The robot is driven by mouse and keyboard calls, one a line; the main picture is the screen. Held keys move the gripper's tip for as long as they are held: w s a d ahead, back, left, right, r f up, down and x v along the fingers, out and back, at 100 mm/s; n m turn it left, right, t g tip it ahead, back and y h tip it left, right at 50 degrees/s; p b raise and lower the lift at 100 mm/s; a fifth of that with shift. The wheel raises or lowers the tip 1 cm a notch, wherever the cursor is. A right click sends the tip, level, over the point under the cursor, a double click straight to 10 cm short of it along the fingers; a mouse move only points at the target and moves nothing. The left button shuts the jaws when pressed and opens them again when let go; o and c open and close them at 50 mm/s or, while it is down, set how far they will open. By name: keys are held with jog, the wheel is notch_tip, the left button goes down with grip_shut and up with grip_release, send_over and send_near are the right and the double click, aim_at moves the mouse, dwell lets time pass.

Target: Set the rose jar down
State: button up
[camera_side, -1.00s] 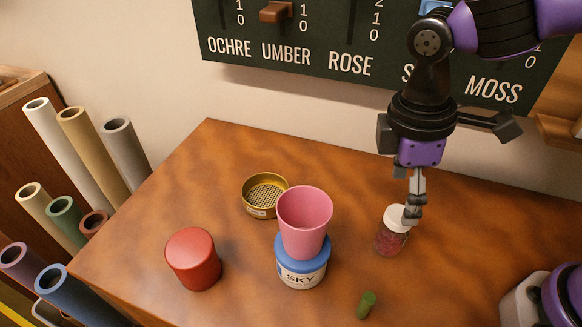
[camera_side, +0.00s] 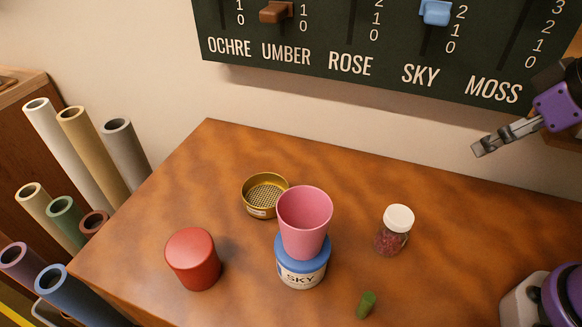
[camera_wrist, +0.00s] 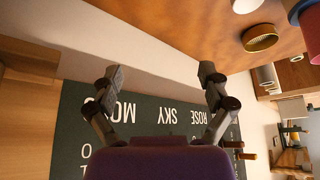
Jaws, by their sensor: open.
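The rose jar (camera_side: 393,232) is a small clear jar with dark pink contents and a white lid. It stands upright on the wooden table, right of the pink cup, with nothing touching it. In the wrist view a white round lid (camera_wrist: 247,5), likely the jar's, shows at the top edge. My gripper (camera_side: 478,149) is at the upper right in the side view, raised and well away from the jar. In the wrist view my gripper (camera_wrist: 160,75) has its two fingers spread wide with nothing between them.
A pink cup (camera_side: 305,220) sits on the blue-topped SKY tub (camera_side: 302,272). A brass sieve (camera_side: 265,194), a red container (camera_side: 193,259) and a small green object (camera_side: 366,304) stand around it. A dark board (camera_side: 390,50) with pigment names and sliders hangs behind. Rolled tubes (camera_side: 85,150) stand left.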

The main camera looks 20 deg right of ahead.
jog(key=shift+a, duration=0.1)
jog(key=g, duration=0.5)
send_over(401, 217)
jog(key=d, duration=0.1)
notch_tip(401, 217, down, 5)
jog(key=shift+w+d+f, duration=0.1)
jog(key=shift+w+f, duration=0.05)
jog(key=shift+g, duration=0.3)
jog(key=f, duration=0.2)
jog(key=a+f, duration=0.1)
jog(key=f, duration=0.2)
jog(key=shift+a+f, duration=0.1)
jog(key=shift+f, duration=0.1)
notch_tip(401, 217, down, 6)
jog(key=shift+r, duration=0.1)
jog(key=c, duration=1.4)
jog(key=shift+r, duration=0.2)
